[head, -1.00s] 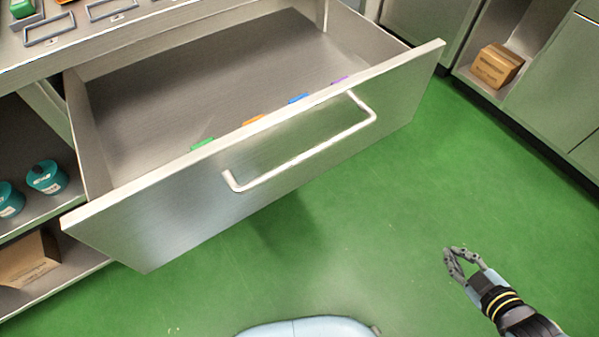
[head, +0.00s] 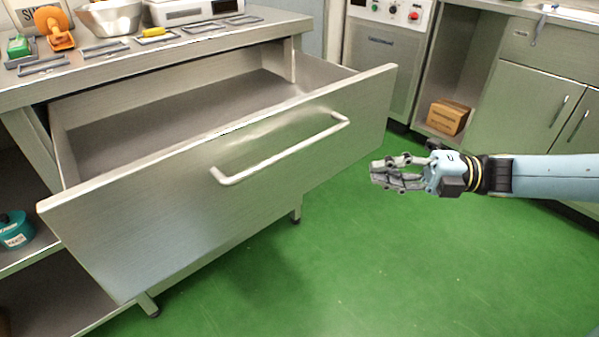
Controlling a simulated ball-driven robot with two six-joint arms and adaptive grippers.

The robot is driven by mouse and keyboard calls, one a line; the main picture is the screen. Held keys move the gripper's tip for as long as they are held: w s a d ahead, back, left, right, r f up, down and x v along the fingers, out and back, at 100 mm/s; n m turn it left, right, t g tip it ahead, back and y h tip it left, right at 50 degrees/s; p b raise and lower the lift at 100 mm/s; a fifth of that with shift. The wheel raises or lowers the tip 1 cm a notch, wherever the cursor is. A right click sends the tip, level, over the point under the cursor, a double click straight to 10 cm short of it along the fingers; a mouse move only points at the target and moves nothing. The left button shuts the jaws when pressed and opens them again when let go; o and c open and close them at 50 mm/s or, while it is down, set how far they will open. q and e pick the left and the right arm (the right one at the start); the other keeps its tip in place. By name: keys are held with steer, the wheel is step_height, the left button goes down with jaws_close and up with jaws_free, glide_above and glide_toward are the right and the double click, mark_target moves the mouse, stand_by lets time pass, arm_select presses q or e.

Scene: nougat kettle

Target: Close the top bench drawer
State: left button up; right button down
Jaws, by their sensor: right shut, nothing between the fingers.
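The top bench drawer (head: 150,215) is a wide steel drawer, pulled far out of the bench (head: 60,90). Its front panel carries a long bar handle (head: 285,153). The visible part of its floor looks bare; the front panel hides the part just behind it. My right gripper (head: 374,174) is shut and empty. It is held above the floor to the right of the drawer front, apart from the panel and handle. My left gripper is not in view.
The bench top holds a metal bowl (head: 110,18), an orange object (head: 53,28), a yellow object (head: 153,32) and several grey frames. A teal tub (head: 14,230) stands on the shelf below. A cardboard box (head: 448,117) sits in the right cabinet. The green floor (head: 340,260) is clear.

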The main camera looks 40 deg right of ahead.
mark_target(312, 158)
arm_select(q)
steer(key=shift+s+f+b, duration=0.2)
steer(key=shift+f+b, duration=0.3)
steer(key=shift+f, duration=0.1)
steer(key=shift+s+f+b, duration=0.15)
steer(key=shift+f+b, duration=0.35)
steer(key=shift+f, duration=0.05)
arm_select(e)
steer(key=shift+w+d+x, duration=0.35)
steer(key=shift+x, duration=1.75)
steer(key=shift+w+d+x, duration=0.3)
steer(key=shift+w+x, duration=0.05)
steer(key=shift+x, duration=1.75)
steer(key=shift+w+d+x, duration=0.35)
steer(key=shift+x, duration=1.75)
steer(key=shift+f, duration=0.15)
